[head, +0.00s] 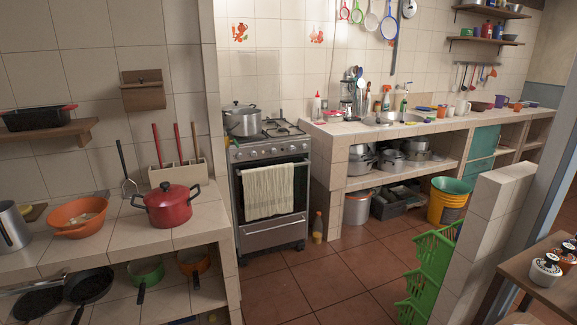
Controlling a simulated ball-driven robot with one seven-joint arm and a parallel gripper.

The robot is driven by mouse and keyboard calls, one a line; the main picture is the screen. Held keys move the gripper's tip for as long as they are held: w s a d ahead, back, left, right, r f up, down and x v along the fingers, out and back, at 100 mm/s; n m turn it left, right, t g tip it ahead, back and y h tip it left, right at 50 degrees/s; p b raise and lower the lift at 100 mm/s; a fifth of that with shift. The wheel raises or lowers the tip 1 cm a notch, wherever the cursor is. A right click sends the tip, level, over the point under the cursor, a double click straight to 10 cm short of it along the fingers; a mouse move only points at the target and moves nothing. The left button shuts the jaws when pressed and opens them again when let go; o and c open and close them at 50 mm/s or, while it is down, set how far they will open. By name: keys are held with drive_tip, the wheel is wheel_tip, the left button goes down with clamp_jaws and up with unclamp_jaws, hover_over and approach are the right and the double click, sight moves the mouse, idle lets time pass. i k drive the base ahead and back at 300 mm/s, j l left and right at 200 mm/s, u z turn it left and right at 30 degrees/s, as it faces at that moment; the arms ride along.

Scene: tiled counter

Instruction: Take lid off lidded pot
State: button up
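A red lidded pot (168,208) with dark side handles stands on the tiled counter (100,240) at the left. Its red lid (167,190) sits on top and has a dark knob. A second, silver pot (243,124) stands on the left rear part of the stove (272,185); its lid (238,106) is on, with a dark knob. My gripper is not in view.
An orange colander (77,217) stands left of the red pot, and a wooden utensil holder (176,172) stands behind it. Pans lie on the shelf below. Green stacked baskets (430,270) and a low tiled wall (488,235) border the open tiled floor (290,290).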

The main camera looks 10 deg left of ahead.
sight(236, 105)
drive_tip(key=i+u, duration=0.2)
drive_tip(key=i, duration=1.75)
